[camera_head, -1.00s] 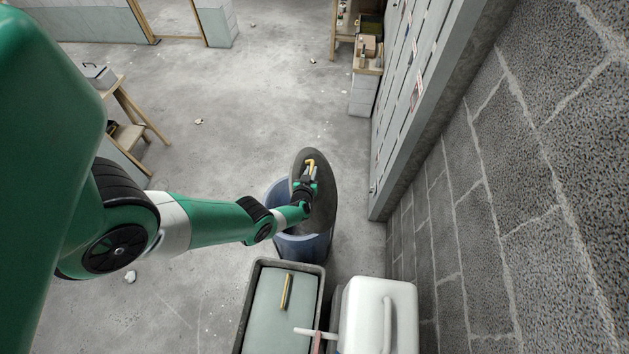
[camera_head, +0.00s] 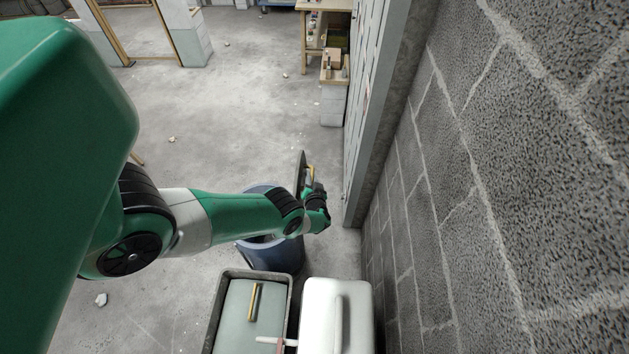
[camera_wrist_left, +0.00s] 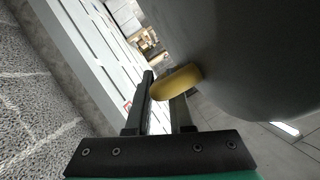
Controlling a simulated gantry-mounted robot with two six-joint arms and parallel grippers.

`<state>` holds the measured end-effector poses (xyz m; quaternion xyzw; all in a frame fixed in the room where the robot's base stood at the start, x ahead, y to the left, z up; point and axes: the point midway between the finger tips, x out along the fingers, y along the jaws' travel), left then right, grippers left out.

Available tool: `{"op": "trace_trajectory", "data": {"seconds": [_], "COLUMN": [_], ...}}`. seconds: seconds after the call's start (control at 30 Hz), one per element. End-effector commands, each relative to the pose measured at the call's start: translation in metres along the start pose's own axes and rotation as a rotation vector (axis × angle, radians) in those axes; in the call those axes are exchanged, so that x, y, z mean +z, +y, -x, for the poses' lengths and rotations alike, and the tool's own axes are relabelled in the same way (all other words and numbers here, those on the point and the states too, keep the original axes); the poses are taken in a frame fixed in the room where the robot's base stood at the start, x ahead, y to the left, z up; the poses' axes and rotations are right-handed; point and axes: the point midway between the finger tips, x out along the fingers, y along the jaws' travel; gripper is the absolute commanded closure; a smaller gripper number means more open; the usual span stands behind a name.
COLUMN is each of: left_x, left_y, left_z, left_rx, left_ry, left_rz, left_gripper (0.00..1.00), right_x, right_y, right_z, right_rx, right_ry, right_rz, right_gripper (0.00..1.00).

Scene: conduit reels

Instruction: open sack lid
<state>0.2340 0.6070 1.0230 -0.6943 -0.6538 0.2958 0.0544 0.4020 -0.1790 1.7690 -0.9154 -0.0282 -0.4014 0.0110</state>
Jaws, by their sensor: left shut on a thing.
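A dark round lid (camera_head: 300,170) stands nearly upright, almost edge-on, at the rim of a blue-grey bin (camera_head: 272,259). No sack can be told apart. My left gripper (camera_head: 314,184) is on the lid's right side, at its yellow handle (camera_head: 312,171). In the left wrist view, the fingers of my left gripper (camera_wrist_left: 164,90) are on the yellow handle (camera_wrist_left: 177,82), with the lid's grey face (camera_wrist_left: 230,50) filling the upper right. My left forearm crosses in front of the bin and hides part of its opening. My right gripper is not in view.
A dark-rimmed box (camera_head: 212,322) with a pale lid and yellow handle stands in front of the bin. A white container (camera_head: 318,315) is beside it. Open floor (camera_head: 230,110) lies beyond.

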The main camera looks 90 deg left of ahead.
Motion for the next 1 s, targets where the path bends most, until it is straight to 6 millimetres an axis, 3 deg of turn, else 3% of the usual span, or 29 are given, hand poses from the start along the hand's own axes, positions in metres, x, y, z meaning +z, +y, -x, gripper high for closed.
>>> {"op": "trace_trajectory", "data": {"seconds": [0.33,0.37,0.4,0.77,1.0], "left_x": [0.002,0.002,0.002,-0.001,-0.007], "left_y": [-0.001,-0.001,-0.001,-0.001,-0.003], "left_z": [0.0,0.0,0.0,0.005,0.053], "left_rx": [-0.002,-0.002,-0.002,-0.001,0.003], "left_ry": [-0.005,-0.005,-0.004,-0.001,-0.001], "left_rz": [-0.001,-0.001,-0.001,-0.001,-0.004], "left_gripper": [1.0,0.75,0.68,0.68,0.68], "right_x": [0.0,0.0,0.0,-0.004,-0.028], "right_y": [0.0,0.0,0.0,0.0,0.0], "right_z": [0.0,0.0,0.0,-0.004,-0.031], "right_rx": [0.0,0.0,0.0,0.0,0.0], "right_ry": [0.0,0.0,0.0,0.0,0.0], "right_rz": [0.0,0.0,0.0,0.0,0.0], "right_gripper": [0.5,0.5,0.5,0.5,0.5]}}
